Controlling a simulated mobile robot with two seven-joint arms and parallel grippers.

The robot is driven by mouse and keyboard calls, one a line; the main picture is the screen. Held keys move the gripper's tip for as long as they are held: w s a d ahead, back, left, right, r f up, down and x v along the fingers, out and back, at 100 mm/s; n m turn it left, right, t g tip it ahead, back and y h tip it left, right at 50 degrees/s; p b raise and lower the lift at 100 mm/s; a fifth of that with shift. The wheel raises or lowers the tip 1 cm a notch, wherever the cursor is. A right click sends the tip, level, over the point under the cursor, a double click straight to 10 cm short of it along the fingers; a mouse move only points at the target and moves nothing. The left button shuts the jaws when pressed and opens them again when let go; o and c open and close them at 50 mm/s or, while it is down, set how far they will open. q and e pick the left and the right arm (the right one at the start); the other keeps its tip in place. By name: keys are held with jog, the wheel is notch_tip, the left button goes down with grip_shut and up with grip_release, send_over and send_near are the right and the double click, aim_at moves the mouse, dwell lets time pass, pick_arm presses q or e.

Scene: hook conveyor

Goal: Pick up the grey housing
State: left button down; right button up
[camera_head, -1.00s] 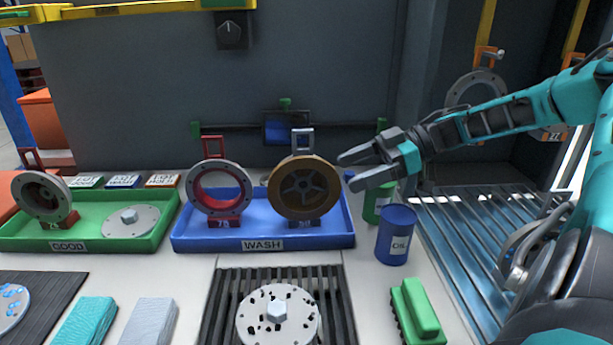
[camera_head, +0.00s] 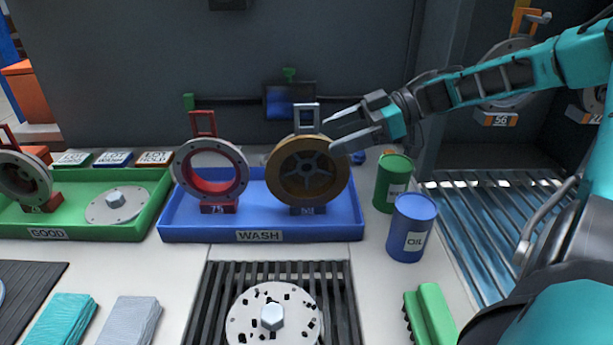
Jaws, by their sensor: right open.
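In the blue WASH tray (camera_head: 300,234), a round housing with a brown face (camera_head: 341,184) stands upright at the right. It has a grey square handle (camera_head: 306,116) on top and a grey foot below. Left of it stands a grey-rimmed housing with a red inside (camera_head: 240,175) and a red handle. I cannot tell for certain which one is called the grey housing. My right gripper (camera_head: 335,134) is open and empty. Its fingers point left, close to the upper right of the brown-faced housing and its handle. Whether they touch is unclear. My left gripper is not in view.
A green can (camera_head: 391,184) and a blue OIL can (camera_head: 411,230) stand right of the tray. The green GOOD tray (camera_head: 150,212) holds another ring and a disc. A spotted disc (camera_head: 285,318) lies on the front grate. A ring hangs at back right (camera_head: 507,70).

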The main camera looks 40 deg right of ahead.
aim_at(307, 143)
jog(key=shift+x, duration=0.85)
jog(key=b+x, duration=0.2)
jog(key=x, duration=0.1)
jog(key=shift+w+a, duration=0.25)
jog(key=shift+w, duration=0.05)
jog(key=shift+w+a, duration=0.4)
jog(key=shift+a, duration=0.1)
jog(key=c, duration=1.6)
grip_shut()
jog(key=shift+r, duration=0.1)
